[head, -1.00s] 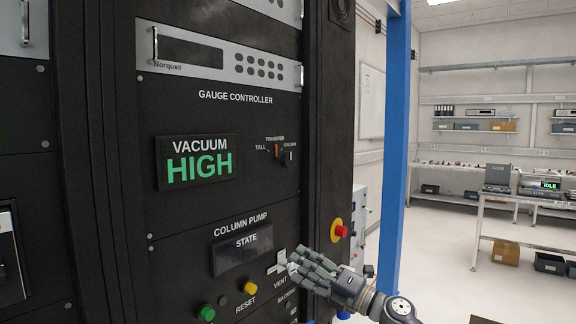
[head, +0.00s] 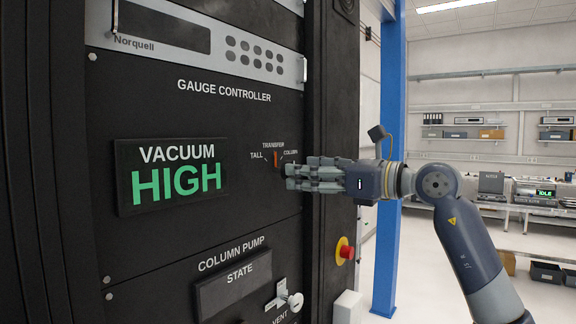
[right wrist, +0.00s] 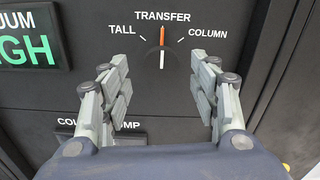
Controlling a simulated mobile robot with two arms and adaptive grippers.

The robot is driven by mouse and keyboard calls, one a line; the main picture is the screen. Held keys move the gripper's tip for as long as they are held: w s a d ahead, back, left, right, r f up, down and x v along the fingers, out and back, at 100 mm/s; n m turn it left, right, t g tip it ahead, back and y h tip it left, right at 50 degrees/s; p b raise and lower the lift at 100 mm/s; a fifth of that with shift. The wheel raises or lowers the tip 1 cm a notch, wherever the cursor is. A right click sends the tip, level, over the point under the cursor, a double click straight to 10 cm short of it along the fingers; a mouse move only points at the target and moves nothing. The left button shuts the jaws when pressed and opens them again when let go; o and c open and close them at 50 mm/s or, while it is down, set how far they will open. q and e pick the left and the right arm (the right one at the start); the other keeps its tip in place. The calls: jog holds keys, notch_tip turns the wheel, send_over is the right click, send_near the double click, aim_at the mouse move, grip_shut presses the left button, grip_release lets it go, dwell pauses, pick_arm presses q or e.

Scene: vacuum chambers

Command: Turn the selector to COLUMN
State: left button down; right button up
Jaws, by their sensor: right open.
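The selector (right wrist: 162,48) is a small knob with an orange and white pointer line on the black gauge controller panel. In the right wrist view its orange end points straight up at TRANSFER, with TALL at the upper left and COLUMN at the upper right. In the head view the selector (head: 276,159) shows just left of my right gripper's fingertips. My right gripper (head: 292,178) is open and empty; in the right wrist view its fingers (right wrist: 160,85) stand apart below and to either side of the selector, not visibly touching it. My left gripper is in neither view.
A lit display (head: 171,176) reads VACUUM HIGH. Below are a column pump STATE display (head: 235,285) and a vent lever (head: 285,297). A red and yellow button (head: 345,251) sits at the rack's right side. A blue post (head: 389,160) stands behind my right arm.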

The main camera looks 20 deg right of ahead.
aim_at(283, 170)
jog(key=p+x, duration=0.1)
jog(key=x, duration=0.4)
jog(key=shift+w, duration=0.1)
jog(key=shift+w+a+f, duration=0.1)
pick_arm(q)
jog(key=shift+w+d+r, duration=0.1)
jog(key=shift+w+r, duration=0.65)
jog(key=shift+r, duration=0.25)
pick_arm(e)
jog(key=c, duration=1.1)
